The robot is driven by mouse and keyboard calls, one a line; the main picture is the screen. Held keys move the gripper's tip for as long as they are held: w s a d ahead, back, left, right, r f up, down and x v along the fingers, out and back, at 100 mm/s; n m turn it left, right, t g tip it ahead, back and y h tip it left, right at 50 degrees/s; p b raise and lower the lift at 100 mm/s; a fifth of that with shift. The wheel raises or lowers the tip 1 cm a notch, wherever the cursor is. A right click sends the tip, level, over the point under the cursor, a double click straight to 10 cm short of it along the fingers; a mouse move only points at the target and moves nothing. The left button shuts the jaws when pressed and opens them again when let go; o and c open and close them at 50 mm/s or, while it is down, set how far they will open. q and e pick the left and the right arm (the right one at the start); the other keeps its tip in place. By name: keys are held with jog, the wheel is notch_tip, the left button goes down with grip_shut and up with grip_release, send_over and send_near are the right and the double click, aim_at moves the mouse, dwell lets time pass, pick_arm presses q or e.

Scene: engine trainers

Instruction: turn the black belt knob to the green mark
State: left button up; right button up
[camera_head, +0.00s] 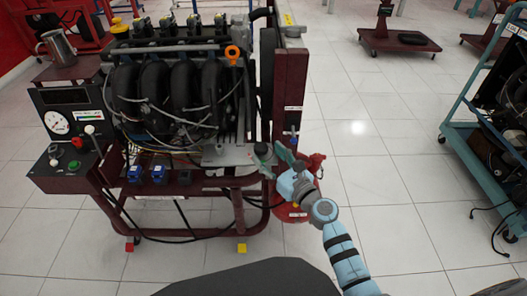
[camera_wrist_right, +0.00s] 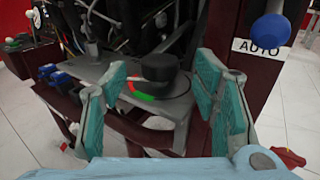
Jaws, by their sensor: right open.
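The black belt knob (camera_wrist_right: 159,68) stands on a grey plate (camera_wrist_right: 112,84) of the engine trainer. A dial below it carries a green mark (camera_wrist_right: 144,97) and a red mark (camera_wrist_right: 131,87), both on its near left side. In the head view the knob (camera_head: 262,149) is small, at the trainer's lower right corner. My right gripper (camera_wrist_right: 164,95) is open, with one teal finger to each side of the knob in the wrist view. The fingers appear apart from it. In the head view the right gripper (camera_head: 278,161) is just right of the knob. My left gripper is not in view.
A blue ball-topped lever (camera_wrist_right: 271,28) stands by the AUTO label (camera_wrist_right: 258,48), right of the knob. Hoses and the engine (camera_head: 175,90) fill the space behind. A red object (camera_head: 314,162) sits right of the gripper.

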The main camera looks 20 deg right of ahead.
aim_at(265, 152)
jog(key=shift+b+x, duration=0.3)
jog(key=shift+x, duration=0.9)
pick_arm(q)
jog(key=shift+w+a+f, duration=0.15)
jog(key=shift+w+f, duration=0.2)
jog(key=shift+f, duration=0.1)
pick_arm(e)
jog(key=shift+w+a, duration=0.2)
jog(key=shift+w, duration=0.25)
jog(key=c, duration=1.1)
jog(key=shift+c, duration=0.3)
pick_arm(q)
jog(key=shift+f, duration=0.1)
pick_arm(e)
jog(key=shift+f, duration=0.1)
